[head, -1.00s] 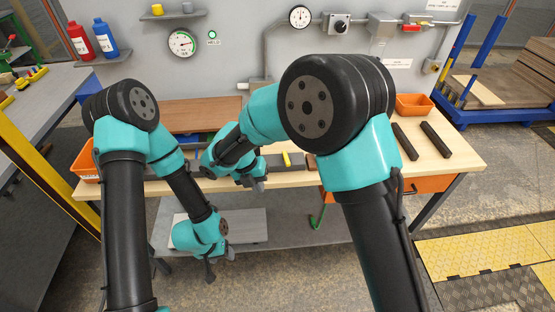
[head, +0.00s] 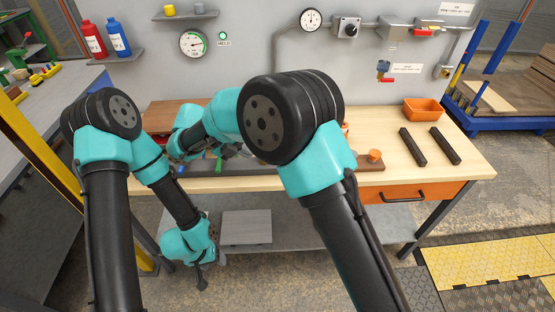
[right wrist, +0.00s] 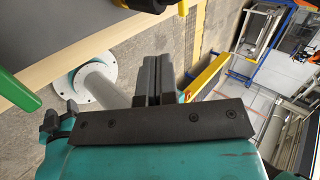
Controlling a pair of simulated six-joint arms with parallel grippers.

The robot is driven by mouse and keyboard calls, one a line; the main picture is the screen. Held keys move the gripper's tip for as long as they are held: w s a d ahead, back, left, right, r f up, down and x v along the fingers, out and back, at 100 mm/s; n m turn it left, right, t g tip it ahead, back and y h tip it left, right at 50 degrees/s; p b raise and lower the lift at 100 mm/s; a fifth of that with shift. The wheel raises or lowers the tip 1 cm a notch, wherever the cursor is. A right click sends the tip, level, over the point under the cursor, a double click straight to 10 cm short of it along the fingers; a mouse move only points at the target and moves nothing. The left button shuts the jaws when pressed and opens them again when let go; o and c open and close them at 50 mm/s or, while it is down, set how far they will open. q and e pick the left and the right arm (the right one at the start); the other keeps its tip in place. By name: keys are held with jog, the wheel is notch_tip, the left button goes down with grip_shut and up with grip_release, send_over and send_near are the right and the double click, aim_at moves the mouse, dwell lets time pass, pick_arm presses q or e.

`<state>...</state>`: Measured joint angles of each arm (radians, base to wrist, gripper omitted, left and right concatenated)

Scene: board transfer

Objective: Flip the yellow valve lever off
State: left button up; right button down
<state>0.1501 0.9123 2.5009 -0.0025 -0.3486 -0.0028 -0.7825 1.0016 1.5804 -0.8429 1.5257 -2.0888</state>
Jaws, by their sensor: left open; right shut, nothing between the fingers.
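I cannot clearly make out the yellow valve lever in the head view now; my right arm hides much of the bench middle and the wall behind it. In the right wrist view a small yellow piece (right wrist: 182,8) shows at the top edge beside a dark part; I cannot tell if it is the lever. My right gripper (head: 236,150) is over the bench, partly hidden by its own arm. In the right wrist view its fingers (right wrist: 152,80) are shut with nothing between them. My left gripper (head: 208,272) is open and empty, hanging low in front of the bench.
An orange bin (head: 422,109) and two dark bars (head: 412,147) lie on the bench's right side. A small orange knob (head: 375,155) sits near the front edge. A blue-and-red fitting (head: 384,70) is on the wall. A green piece (right wrist: 17,92) shows in the right wrist view.

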jog(key=x, duration=1)
jog(key=shift+d+f, duration=0.15)
jog(key=shift+w+d, duration=0.25)
jog(key=shift+d, duration=0.9)
jog(key=shift+w+d, duration=0.15)
jog(key=shift+d, duration=0.5)
